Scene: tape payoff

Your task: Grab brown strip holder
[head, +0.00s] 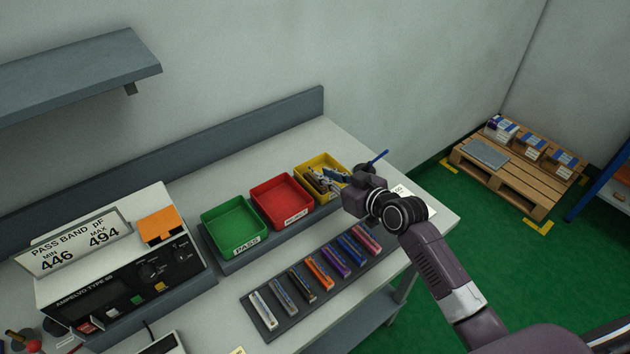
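Several coloured strip holders lie side by side on a dark rack (283,328) on the bench. The third from the left is a dark, brownish-grey holder (302,284), between a grey one (284,295) and an orange one (319,273); its exact colour is hard to tell. My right gripper (318,180) is over the yellow bin (307,164), behind and apart from the rack. Something brownish shows at its fingertips, too small to make out. Whether the fingers are shut on it cannot be told. My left gripper is not in view.
A red bin (281,187) and a green bin (231,212) stand left of the yellow one. A tester (120,270) with a sign stands at the left. A thin blue rod (378,157) shows behind my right wrist. A loaded pallet (511,176) is on the floor.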

